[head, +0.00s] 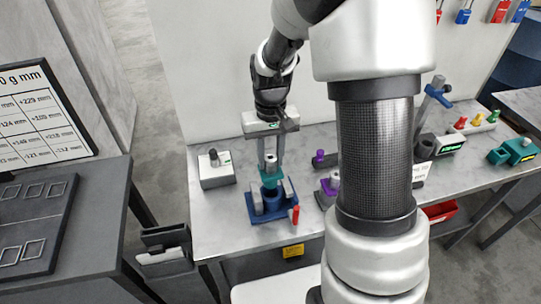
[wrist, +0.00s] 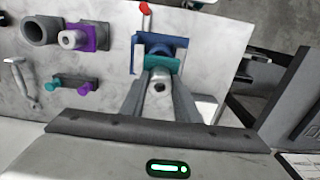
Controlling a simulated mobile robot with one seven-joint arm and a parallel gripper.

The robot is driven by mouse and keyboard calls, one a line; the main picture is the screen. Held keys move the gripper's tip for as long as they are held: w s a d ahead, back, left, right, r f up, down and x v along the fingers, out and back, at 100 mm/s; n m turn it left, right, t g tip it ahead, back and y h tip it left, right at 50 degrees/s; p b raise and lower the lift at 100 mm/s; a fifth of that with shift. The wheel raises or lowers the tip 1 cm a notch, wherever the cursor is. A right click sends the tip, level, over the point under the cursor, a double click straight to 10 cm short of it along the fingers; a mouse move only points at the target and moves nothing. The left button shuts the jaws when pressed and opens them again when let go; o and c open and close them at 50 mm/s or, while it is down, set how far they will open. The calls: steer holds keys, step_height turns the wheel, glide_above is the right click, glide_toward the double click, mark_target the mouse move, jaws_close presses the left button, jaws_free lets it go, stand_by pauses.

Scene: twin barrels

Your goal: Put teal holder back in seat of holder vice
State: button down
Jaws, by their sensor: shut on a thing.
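The teal holder (head: 271,177) is held between the fingers of my gripper (head: 270,165), upright as far as I can see. It is over the blue holder vice (head: 262,214), which stands near the front of the grey bench. In the wrist view the teal holder (wrist: 162,65) sits between the fingertips of my gripper (wrist: 160,80), with a grey round part with a dark hole in front of it. The blue vice (wrist: 165,42) shows just beyond it. The vice has pale jaws and a red handle (head: 295,214). I cannot tell whether the holder touches the seat.
A grey box with a black knob (head: 215,168) stands left of the vice. A purple fixture (head: 327,190) stands close on its right, partly behind my arm. In the wrist view, a rack with teal and purple pieces (wrist: 70,83) lies left.

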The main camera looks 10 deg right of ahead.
mark_target(270, 178)
steer(key=shift+f+b, duration=0.7)
steer(key=shift+f, duration=0.6)
steer(key=shift+f+b, duration=2.3)
steer(key=shift+f, duration=0.75)
stand_by(0.3)
steer(key=c, duration=1.3)
jaws_free()
steer(key=shift+r, duration=0.1)
step_height(270, 178, up, 17)
steer(key=shift+r+p, duration=0.15)
steer(key=shift+p, duration=0.45)
